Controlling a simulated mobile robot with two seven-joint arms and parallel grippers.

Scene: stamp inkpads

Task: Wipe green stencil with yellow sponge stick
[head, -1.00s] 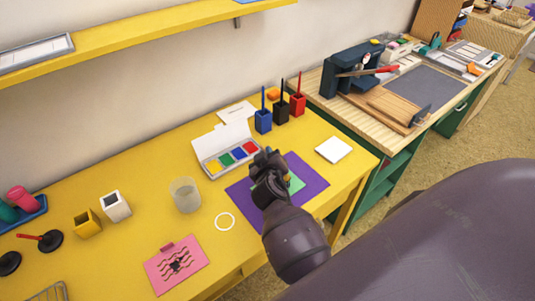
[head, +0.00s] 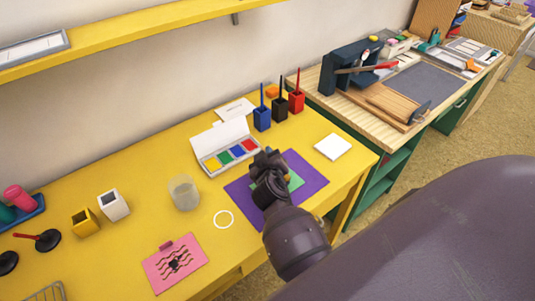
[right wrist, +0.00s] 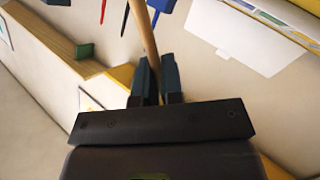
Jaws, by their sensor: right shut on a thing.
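The green stencil (head: 296,181) lies on a purple sheet (head: 312,173) on the yellow table. My right gripper (head: 268,160) is over the stencil in the head view and hides much of it. In the right wrist view my right gripper (right wrist: 158,65) is shut on a thin wooden stick (right wrist: 145,32), the handle of the sponge stick. Its yellow sponge end cannot be made out in either view, so I cannot tell whether it touches the stencil. My left gripper is out of view.
Behind the sheet are an open ink pad box (head: 228,149) and blue, black and red holders (head: 262,119) with sticks. A white pad (head: 332,147) is right.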

